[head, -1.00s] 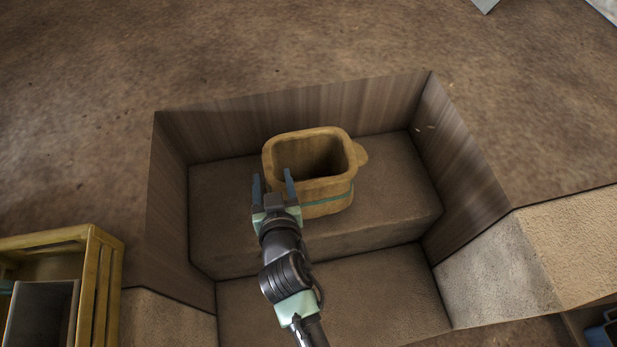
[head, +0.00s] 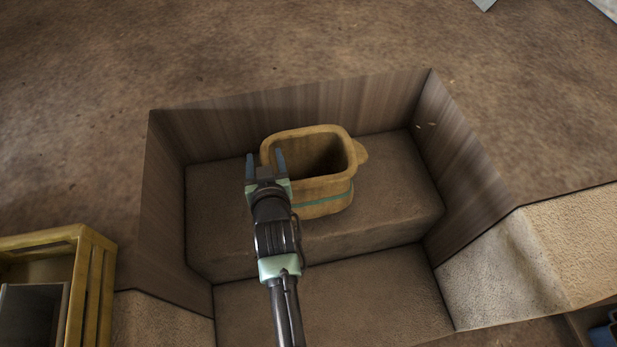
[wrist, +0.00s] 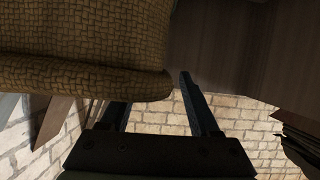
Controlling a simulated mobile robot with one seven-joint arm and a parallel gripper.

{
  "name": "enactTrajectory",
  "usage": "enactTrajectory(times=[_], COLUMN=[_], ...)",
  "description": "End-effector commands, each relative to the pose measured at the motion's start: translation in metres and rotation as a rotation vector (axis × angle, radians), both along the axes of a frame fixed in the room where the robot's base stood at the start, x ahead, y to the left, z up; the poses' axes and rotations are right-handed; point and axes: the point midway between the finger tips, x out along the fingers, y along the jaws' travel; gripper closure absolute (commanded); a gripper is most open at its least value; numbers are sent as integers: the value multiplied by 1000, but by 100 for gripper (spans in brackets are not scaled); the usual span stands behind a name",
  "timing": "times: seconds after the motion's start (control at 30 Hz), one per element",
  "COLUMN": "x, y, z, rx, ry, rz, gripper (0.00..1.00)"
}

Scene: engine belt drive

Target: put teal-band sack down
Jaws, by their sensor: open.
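The teal-band sack (head: 325,190) is tan, open-topped and has a teal stripe around its lower part. It stands upright on the upper step (head: 390,205) of the recess. My gripper (head: 265,160) is open, with its two fingers at the left side of the sack's rim in the head view. In the wrist view, the woven side of the sack (wrist: 80,65) fills the upper left, close to the open fingers (wrist: 155,95). I cannot tell whether a finger touches the sack. The sack's lower left side is partly hidden behind my gripper.
Dark walls (head: 460,150) close the recess at the back, left and right. A lower step (head: 370,295) lies in front. A yellow wooden crate (head: 85,280) stands at the lower left. The upper step is clear to the right of the sack.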

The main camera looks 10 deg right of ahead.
Motion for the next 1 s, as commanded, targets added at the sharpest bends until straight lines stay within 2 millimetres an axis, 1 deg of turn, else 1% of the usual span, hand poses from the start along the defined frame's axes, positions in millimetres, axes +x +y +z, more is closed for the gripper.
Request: enactTrajectory(times=[0.2,0.23,0.37,0.4,0.47,0.5,0.57,1.0], x=[0,0,0,0,0,0,0,0], y=[-1,0,0,0,0,0,0,0], z=[0,0,0,0,0,0,0,0], rx=[-1,-1,-1,-1,-1,-1,-1,-1], ry=[0,1,1,1,1,1,1,0], rz=[-1,-1,0,0,0,0,0,0], gripper=[38,41,64,72,82,90,100,100])
